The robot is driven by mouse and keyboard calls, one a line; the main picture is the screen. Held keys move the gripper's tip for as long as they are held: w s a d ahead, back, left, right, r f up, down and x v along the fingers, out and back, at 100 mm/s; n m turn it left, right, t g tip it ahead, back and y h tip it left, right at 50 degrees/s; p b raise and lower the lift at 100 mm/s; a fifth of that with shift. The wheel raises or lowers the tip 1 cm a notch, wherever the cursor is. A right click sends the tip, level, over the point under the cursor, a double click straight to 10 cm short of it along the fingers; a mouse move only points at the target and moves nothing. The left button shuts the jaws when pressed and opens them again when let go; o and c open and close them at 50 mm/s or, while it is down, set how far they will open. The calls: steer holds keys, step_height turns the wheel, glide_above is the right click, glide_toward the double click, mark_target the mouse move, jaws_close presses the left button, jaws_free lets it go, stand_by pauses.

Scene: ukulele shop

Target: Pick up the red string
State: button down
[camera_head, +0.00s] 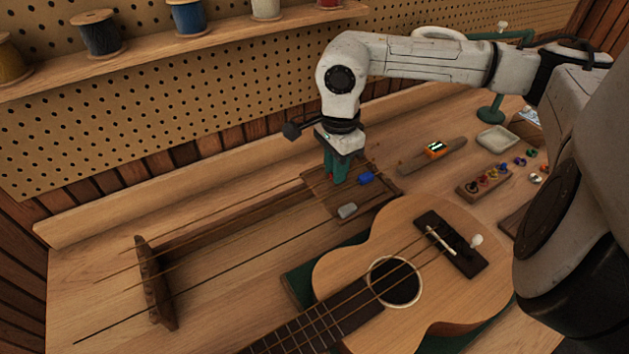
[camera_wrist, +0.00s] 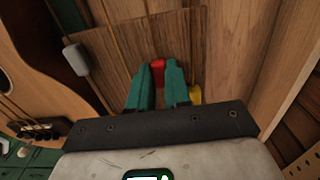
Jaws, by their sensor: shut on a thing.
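The red string's red end tag (camera_wrist: 157,70) shows between the tips of my green fingers in the wrist view. My gripper (camera_head: 336,178) is shut on it and points down over the wooden board (camera_head: 325,203) at the right end of the string rack. In the head view only a speck of red shows beside the fingers. I cannot tell which thin string line belongs to the red tag, or whether the tag is clear of the board.
A blue tag (camera_head: 366,178) and a grey tag (camera_head: 347,211) lie close by on the board. A yellow tag (camera_wrist: 195,95) is partly hidden by a finger. The strings run left to a notched wooden upright (camera_head: 155,282). A ukulele (camera_head: 420,280) lies in front.

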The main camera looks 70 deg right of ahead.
steer(key=shift+r, duration=0.45)
step_height(320, 180, up, 2)
steer(key=shift+r, duration=0.1)
steer(key=s+a+r, duration=0.4)
steer(key=s+r, duration=0.1)
steer(key=r, duration=0.2)
steer(key=s+a+r+b, duration=0.1)
steer(key=s+a+r, duration=0.4)
steer(key=r, duration=0.3)
steer(key=shift+s, duration=0.25)
